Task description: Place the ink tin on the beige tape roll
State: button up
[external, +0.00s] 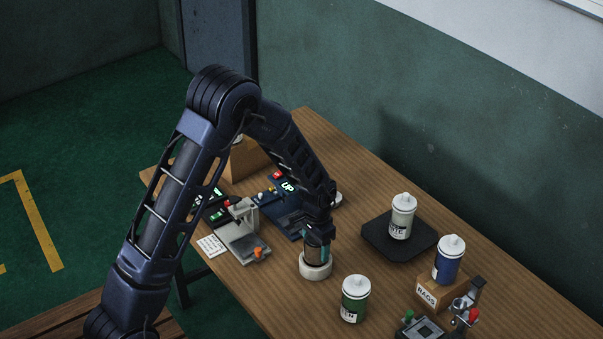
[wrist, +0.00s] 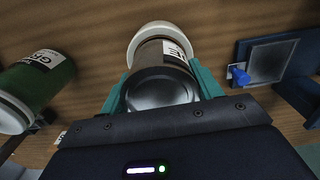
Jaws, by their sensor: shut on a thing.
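My gripper (external: 317,238) points down and is shut on the ink tin (external: 317,254), a short dark can. In the wrist view the ink tin (wrist: 162,80) shows a shiny metal end and a white label, with the teal fingertips of my gripper (wrist: 162,92) on either side. The beige tape roll (external: 316,267) is a pale ring directly below the tin; the wrist view shows part of the roll (wrist: 140,38) beyond it. The tin looks upright over the roll, at or very near its top. I cannot tell whether its weight rests there.
A green can (external: 354,300) stands close to the right of the roll. A grey device (external: 240,235) and a blue panel (external: 283,213) stand left and behind.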

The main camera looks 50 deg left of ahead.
jog(key=shift+f, duration=0.25)
jog(key=shift+f, duration=0.15)
jog(key=o, duration=1.2)
